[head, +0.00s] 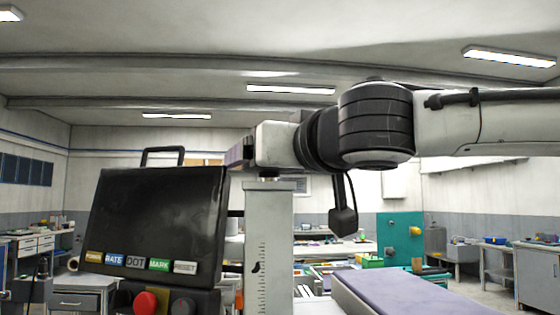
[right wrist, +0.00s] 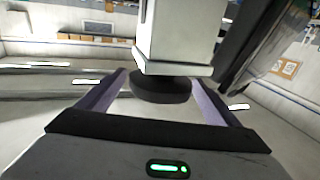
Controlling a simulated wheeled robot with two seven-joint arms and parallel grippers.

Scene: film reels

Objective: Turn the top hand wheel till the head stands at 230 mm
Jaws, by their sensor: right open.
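The top hand wheel (right wrist: 160,90) is a dark round disc on the end of the pale column. In the right wrist view it lies between the two lavender fingers of my right gripper (right wrist: 157,78), with a gap on each side. The gripper is open. In the head view my right gripper (head: 243,152) is at the top of the pale column (head: 283,230) and hides most of the wheel. The column carries a scale (head: 262,262) with a small dark pointer beside it; its figures are too small to read. My left gripper is out of view.
A dark screen box (head: 155,215) with labelled buttons stands close at the column's left, with a red knob (head: 145,302) below it. A purple-topped slab (head: 410,293) lies at lower right. Benches and a teal cabinet (head: 400,235) stand farther back.

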